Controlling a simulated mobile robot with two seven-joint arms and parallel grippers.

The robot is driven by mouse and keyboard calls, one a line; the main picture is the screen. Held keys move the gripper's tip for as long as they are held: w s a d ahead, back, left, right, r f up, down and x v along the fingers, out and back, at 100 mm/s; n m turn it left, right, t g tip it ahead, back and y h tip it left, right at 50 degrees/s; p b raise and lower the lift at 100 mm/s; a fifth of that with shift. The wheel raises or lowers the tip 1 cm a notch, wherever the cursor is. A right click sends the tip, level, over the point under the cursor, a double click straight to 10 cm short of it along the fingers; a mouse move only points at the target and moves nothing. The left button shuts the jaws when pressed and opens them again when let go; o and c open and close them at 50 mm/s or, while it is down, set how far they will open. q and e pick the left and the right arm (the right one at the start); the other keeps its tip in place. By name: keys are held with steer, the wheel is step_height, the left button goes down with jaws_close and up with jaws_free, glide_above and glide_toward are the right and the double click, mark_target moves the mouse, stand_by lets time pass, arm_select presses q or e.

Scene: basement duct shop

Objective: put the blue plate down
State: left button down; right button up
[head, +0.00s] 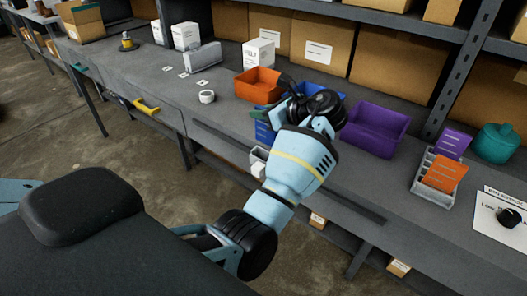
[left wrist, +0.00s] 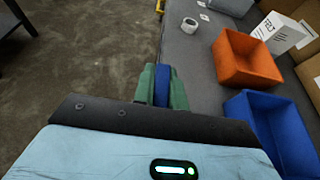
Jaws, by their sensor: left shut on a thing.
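My left gripper (head: 259,115) reaches over the front part of the workbench, and its green fingers are shut on the blue plate (head: 264,132). In the left wrist view the plate (left wrist: 162,86) shows as a narrow blue edge between the two green fingers (left wrist: 162,84). The plate hangs below the fingers near the bench's front edge; whether it touches anything is unclear. A grey rack (head: 432,191) at the right holds a purple plate (head: 454,142) and an orange plate (head: 444,173), both standing tilted. My right gripper is not in view.
Orange (head: 257,84), blue (head: 322,94) and purple (head: 374,128) bins stand along the back of the workbench (head: 340,165). A teal pot (head: 497,142) is at the far right. A white tape roll (head: 207,96) lies left of the orange bin. Bench space between the purple bin and rack is clear.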

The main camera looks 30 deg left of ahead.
mark_target(259, 139)
arm_select(q)
step_height(259, 139, down, 9)
steer(key=shift+f+b, duration=0.1)
steer(key=shift+b, duration=0.6)
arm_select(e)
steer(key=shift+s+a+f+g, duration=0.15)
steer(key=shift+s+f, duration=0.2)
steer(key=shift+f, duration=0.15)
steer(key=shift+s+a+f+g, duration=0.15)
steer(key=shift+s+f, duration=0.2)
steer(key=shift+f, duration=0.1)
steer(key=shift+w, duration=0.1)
arm_select(q)
steer(key=c, duration=1.4)
jaws_free()
steer(key=shift+c, duration=0.2)
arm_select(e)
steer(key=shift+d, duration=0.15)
